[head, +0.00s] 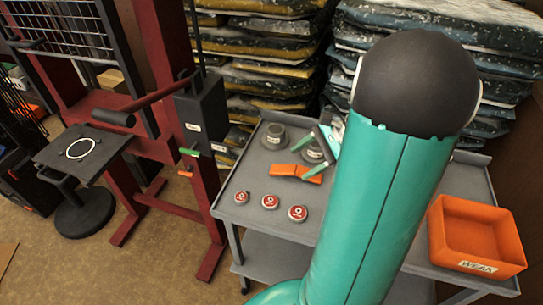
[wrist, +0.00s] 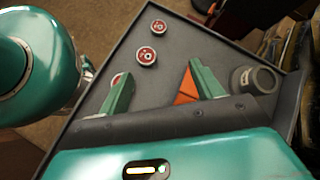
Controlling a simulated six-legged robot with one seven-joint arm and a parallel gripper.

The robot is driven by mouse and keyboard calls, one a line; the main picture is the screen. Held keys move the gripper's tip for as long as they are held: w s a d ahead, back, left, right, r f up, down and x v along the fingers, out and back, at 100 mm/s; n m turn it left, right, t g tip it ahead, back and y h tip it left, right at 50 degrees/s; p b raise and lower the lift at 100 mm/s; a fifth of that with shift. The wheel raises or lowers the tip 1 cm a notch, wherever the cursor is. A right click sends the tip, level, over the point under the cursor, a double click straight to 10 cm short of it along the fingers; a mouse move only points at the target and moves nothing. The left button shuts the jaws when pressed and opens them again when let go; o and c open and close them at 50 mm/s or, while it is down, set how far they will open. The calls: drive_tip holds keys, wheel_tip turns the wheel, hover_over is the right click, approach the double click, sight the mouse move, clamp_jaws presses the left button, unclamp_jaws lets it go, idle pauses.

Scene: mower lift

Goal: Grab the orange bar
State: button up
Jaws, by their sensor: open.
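The orange bar (head: 297,172) lies on the grey cart top, behind the red-and-white discs in the head view. In the wrist view a wedge of the orange bar (wrist: 186,90) shows against the inner side of the right finger; the rest is hidden. My gripper (head: 318,140) is open, with its green fingers low over the cart by the bar. In the wrist view the fingers of my gripper (wrist: 158,80) are wide apart, with bare cart top between them. I cannot tell whether the right finger touches the bar.
Several red-and-white discs (head: 270,201) sit at the cart's front left. A grey round weight (head: 274,136) stands behind the bar; another is partly hidden by my gripper. An orange bin (head: 478,240) marked "WEAK" is at the right. A red frame (head: 172,150) stands left of the cart (head: 240,215).

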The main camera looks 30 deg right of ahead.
sight(300, 169)
drive_tip(key=s+d+f+m+t, duration=0.1)
drive_tip(key=d+f+m, duration=0.1)
drive_tip(key=d, duration=0.2)
drive_tip(key=s+d+f+m+t, duration=0.2)
drive_tip(key=d+m, duration=0.1)
drive_tip(key=d, duration=0.1)
drive_tip(key=s+d+f+m+t, duration=0.1)
drive_tip(key=d+f+m+t, duration=0.1)
drive_tip(key=d, duration=0.1)
drive_tip(key=shift+s+d+f+m, duration=0.2)
drive_tip(key=shift+d+m, duration=0.1)
drive_tip(key=shift+d, duration=0.1)
drive_tip(key=shift+t+y, duration=0.3)
drive_tip(key=x, duration=1.3)
drive_tip(key=shift+w+f, duration=0.25)
drive_tip(key=shift+w, duration=0.05)
drive_tip(key=c, duration=1.4)
clamp_jaws()
drive_tip(key=shift+r, duration=0.1)
